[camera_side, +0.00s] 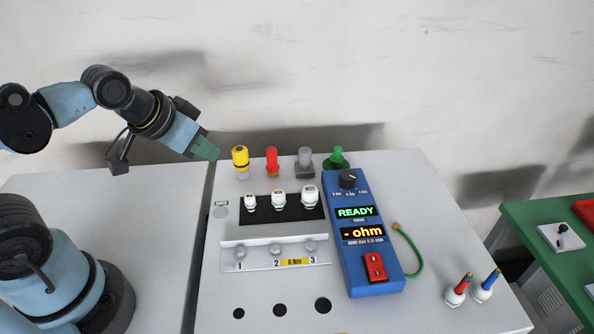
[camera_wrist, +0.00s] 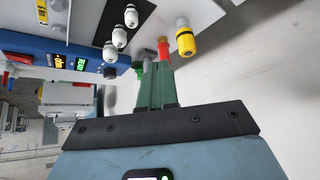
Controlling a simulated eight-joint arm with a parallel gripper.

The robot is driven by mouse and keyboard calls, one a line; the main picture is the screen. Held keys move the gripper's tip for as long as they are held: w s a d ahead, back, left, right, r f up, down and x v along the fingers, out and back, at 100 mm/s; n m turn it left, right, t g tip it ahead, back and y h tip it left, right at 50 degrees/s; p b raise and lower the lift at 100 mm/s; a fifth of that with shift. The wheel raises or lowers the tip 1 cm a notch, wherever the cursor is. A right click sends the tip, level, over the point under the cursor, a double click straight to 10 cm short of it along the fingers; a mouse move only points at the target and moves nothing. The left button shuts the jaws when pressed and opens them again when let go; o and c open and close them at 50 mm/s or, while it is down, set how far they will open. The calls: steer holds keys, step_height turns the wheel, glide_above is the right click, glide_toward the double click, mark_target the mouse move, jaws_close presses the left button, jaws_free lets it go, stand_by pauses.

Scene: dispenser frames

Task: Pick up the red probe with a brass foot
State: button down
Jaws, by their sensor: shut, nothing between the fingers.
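A red upright piece (camera_side: 271,158) with a brass-coloured foot stands in the back row of the panel, between a yellow and a grey piece. It also shows in the wrist view (camera_wrist: 165,52), just beyond my fingertips and partly hidden by them. A second red piece with a brass-coloured end (camera_side: 464,284) stands tilted in a white holder at the panel's front right, beside a blue one. My gripper (camera_side: 215,156) is shut and empty, with green fingers, up and left of the back row. In the wrist view its fingertips (camera_wrist: 156,66) are together.
A yellow piece (camera_side: 240,158), grey piece (camera_side: 305,157) and green piece (camera_side: 336,158) share the back row. Three white knobs (camera_side: 279,199) stand in front. A blue meter (camera_side: 363,240) reads READY and ohm. A green cable (camera_side: 413,253) lies beside it.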

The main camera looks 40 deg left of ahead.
steer(key=c, duration=1.8)
jaws_free()
steer(key=o, duration=1)
steer(key=shift+w, duration=0.1)
steer(key=g, duration=0.7)
glide_above(272, 162)
steer(key=shift+w+a+f, duration=0.4)
steer(key=shift+f, duration=6.15)
